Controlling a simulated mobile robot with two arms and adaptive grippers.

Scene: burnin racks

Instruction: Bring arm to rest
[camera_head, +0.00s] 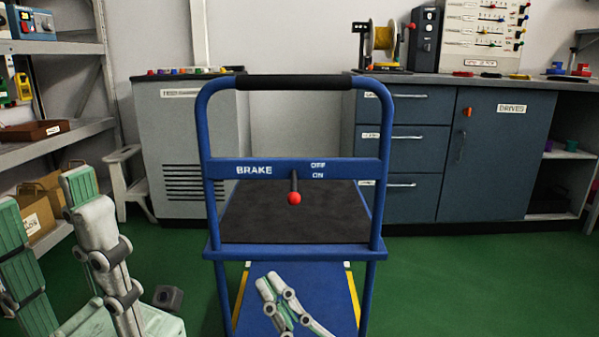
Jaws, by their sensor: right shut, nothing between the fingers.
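My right gripper (268,284) is low in the middle of the head view, in front of the blue trolley's lower deck. Its fingers are shut with nothing between them. It is below the red-knobbed brake lever (295,197) and apart from it. My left gripper (42,195) is large and close at the lower left, pointing up. Its two green and white fingers stand apart with nothing seen between them. Most of both arms is outside the view.
The blue trolley (226,166) stands directly ahead, its brake lever hanging down. Metal shelves (80,133) are on the left, with a step stool (125,180) beside them. A grey cabinet (185,130) and blue drawers (420,160) line the wall. Green floor at the right is clear.

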